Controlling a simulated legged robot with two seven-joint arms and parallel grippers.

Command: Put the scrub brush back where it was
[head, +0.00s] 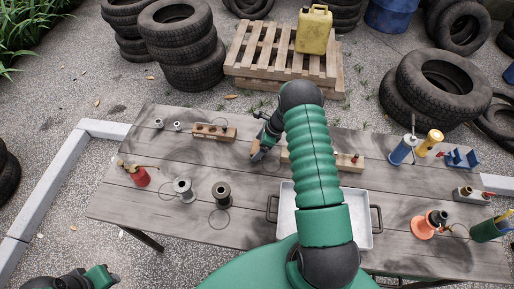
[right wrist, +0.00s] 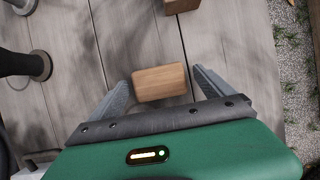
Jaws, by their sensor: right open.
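A small wooden block, which looks like the scrub brush (right wrist: 160,83), lies between the fingers of my right gripper (right wrist: 162,88) in the right wrist view. The fingers stand apart, one at each end of it. Its bristles are hidden from above. In the head view my right gripper (head: 259,148) points down at the back middle of the table, and the brush is mostly hidden there. My left gripper (head: 103,277) is at the bottom left corner, off the table; its fingers are not clear.
The grey plank table (head: 120,205) holds a wooden block with holes (head: 213,132), a dark spool (head: 221,192), a grey spool (head: 183,188) and a white tray (head: 286,215) partly behind my arm. A blue bottle (head: 402,150) and other items stand at right.

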